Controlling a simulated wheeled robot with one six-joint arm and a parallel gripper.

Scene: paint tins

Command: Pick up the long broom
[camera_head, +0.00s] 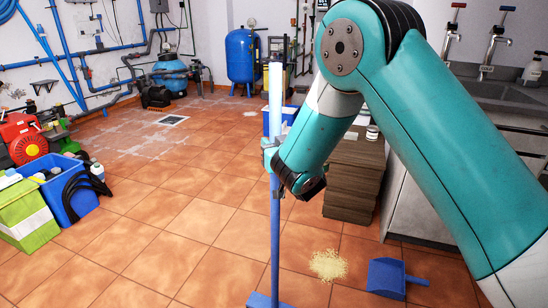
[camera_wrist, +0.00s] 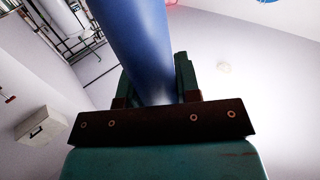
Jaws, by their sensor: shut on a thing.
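The long broom (camera_head: 275,226) stands upright in the head view, with a blue shaft and a paler upper part. Its foot (camera_head: 268,300) is cut off by the bottom edge of the picture. My gripper (camera_head: 271,156) is at the upper part of the shaft, shut on it. In the wrist view the blue shaft (camera_wrist: 140,45) rises between the two fingers of my gripper (camera_wrist: 160,90). My arm comes in from the right and hides part of the room behind it.
A blue dustpan (camera_head: 398,278) and a pile of yellowish grains (camera_head: 328,265) lie on the tiled floor. A brown drawer cabinet (camera_head: 353,180) and a sink counter (camera_head: 500,92) stand at right. A blue crate (camera_head: 62,192) and a green box (camera_head: 25,218) are at left. The middle floor is clear.

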